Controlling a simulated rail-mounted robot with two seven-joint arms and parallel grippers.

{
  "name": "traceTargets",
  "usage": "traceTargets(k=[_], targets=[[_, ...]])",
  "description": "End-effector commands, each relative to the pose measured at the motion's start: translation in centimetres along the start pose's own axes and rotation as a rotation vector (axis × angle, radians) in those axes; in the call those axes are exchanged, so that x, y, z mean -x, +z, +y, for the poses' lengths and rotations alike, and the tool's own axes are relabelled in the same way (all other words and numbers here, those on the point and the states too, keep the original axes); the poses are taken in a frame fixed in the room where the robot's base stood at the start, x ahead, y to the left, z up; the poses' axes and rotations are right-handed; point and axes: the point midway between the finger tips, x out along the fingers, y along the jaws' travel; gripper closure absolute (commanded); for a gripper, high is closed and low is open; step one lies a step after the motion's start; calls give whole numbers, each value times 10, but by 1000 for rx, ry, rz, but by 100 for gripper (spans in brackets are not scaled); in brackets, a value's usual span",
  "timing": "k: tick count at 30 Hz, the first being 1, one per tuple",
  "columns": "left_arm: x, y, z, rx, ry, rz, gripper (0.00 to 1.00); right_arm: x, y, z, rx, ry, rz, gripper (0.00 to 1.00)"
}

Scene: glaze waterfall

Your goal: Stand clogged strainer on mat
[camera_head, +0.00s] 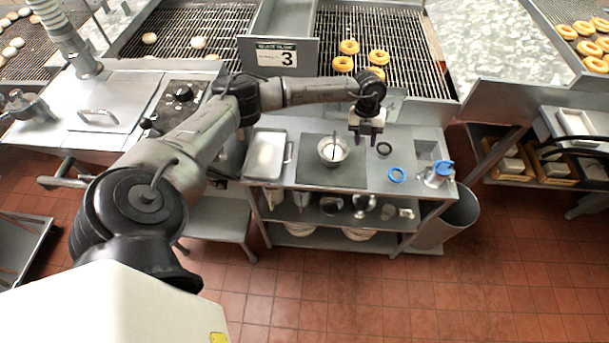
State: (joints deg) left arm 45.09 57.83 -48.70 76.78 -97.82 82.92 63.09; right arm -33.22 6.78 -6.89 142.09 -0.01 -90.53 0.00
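A dark grey mat (310,172) lies on the steel worktop. A round, light metal vessel (333,151) with a thin dark stick-like tool in it stands upright on the mat. I cannot tell whether it is the clogged strainer. A metal fitting with a blue top (437,174) stands at the worktop's right end, and I cannot identify it surely either. My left gripper (367,138) points down above the mat's right edge, to the right of the vessel. Its fingers are apart with nothing visible between them. My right gripper is not in view.
A blue ring (397,174) and a black ring (384,149) lie right of the mat. A metal tray (267,156) is left of it. A fryer grate with doughnuts (349,47) is behind. Lower shelves hold several containers. A bin (447,222) stands at the right.

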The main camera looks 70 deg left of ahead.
Motion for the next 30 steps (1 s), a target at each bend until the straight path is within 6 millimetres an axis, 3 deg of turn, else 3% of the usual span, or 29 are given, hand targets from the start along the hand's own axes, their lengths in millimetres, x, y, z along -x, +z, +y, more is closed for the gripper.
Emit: traceTargets(k=[1, 3, 6, 9, 14, 17, 22, 26, 30], targets=[[-26, -30, -28, -70, -112, 60, 66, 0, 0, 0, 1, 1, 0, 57], [-51, -76, -70, -150, -324, 145, 66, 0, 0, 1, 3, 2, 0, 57], [-66, -144, -121, -191, -648, 255, 66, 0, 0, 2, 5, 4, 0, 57], [-61, -196, -154, -136, -948, 330, 66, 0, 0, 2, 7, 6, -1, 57], [-40, -239, -175, 106, -1320, 375, 66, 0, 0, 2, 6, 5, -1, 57], [-29, -248, -170, 352, -1489, 358, 66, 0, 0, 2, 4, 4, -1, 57], [-37, -241, -126, 904, -1580, 237, 66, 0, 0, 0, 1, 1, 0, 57], [-66, -244, -69, 1326, -1436, 104, 66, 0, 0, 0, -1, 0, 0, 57], [-102, -268, -1, 1667, -1141, -15, 66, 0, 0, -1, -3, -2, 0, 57]])
